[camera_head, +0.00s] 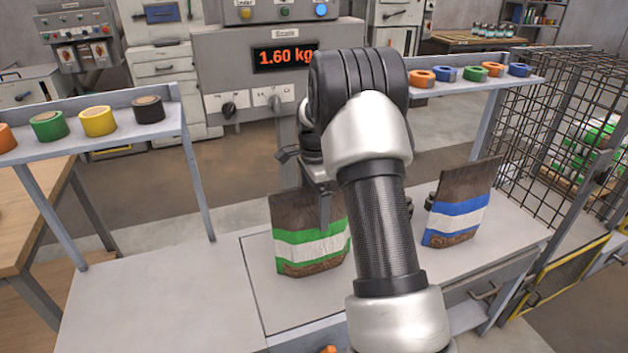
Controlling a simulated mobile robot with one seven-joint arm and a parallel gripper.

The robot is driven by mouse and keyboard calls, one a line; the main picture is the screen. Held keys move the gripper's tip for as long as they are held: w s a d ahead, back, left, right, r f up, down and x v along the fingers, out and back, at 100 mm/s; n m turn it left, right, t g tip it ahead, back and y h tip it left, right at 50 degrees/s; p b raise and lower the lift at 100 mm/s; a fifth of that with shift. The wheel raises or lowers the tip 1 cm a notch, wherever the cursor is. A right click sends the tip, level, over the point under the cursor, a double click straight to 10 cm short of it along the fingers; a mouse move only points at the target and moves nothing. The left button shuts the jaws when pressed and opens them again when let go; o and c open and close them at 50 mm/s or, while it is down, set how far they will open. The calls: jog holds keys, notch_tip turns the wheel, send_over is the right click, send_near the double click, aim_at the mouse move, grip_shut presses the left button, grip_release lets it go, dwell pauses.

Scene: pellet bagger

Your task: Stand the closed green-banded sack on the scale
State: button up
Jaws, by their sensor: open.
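The green-banded sack (306,240) is brown with a white stripe between green bands, and it stands upright on the light grey plate (290,315) below the display. The display (284,57) reads 1.60 kg. My gripper (318,205) is open at the sack's top, with one finger in front of its face. My arm covers the sack's right side and part of its top, so I cannot tell whether the top is closed or whether the fingers touch it.
A blue-banded sack (457,208) stands to the right on the bench. A shelf with tape rolls (99,120) is at left, another with rings (465,74) at right. A wire cage (545,130) bounds the right side. The bench's front left (160,300) is clear.

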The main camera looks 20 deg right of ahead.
notch_tip(320, 180, up, 17)
jog(key=p, duration=0.1)
jog(key=shift+f, duration=0.15)
dwell(0.9)
